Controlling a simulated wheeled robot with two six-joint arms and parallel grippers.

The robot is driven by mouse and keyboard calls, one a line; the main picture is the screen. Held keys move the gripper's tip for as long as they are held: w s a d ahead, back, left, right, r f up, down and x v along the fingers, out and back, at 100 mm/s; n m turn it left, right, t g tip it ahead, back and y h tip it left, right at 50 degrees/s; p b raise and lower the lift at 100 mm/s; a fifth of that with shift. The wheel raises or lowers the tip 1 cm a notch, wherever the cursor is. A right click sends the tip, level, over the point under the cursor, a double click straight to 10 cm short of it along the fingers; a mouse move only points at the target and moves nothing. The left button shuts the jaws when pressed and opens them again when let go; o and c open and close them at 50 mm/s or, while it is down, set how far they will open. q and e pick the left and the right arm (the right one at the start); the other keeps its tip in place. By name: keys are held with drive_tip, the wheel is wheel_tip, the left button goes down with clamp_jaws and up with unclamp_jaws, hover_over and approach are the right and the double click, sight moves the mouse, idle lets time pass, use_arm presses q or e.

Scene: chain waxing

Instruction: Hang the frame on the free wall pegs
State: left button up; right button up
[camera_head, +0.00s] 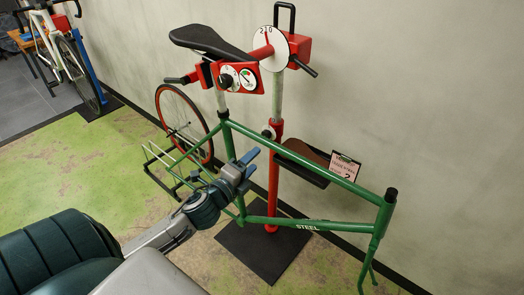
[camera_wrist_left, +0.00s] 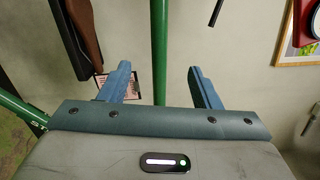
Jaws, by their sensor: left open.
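The green bicycle frame (camera_head: 335,178), lettered "STEEL", hangs at the red repair stand, with its black saddle (camera_head: 210,42) and seatpost at the clamp. Its front fork points down at the right. My left gripper (camera_head: 250,168) is at the frame's seat tube. In the left wrist view, a green tube (camera_wrist_left: 159,45) runs upright between the two blue fingers of the left gripper (camera_wrist_left: 160,72). The fingers are open, with a gap on each side of the tube. No wall pegs can be made out. My right gripper is not in view.
The red stand (camera_head: 272,210) rises from a black base plate (camera_head: 265,245), with a small tray (camera_head: 303,172) and a card (camera_head: 344,166) behind the frame. A wheel (camera_head: 184,125) stands in a floor rack by the wall. Another bike (camera_head: 62,50) is at the far left. Green floor at left is clear.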

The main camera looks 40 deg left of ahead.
sight(268, 146)
use_arm(q)
drive_tip(key=w+p, duration=0.3)
drive_tip(key=w, duration=0.6)
drive_tip(key=shift+p, duration=0.4)
drive_tip(key=shift+w, duration=0.4)
drive_tip(key=shift+w+f+p, duration=0.1)
drive_tip(key=shift+w+p, duration=0.05)
drive_tip(key=shift+p, duration=0.15)
drive_tip(key=shift+c, duration=0.7)
clamp_jaws()
drive_tip(key=shift+a, duration=0.1)
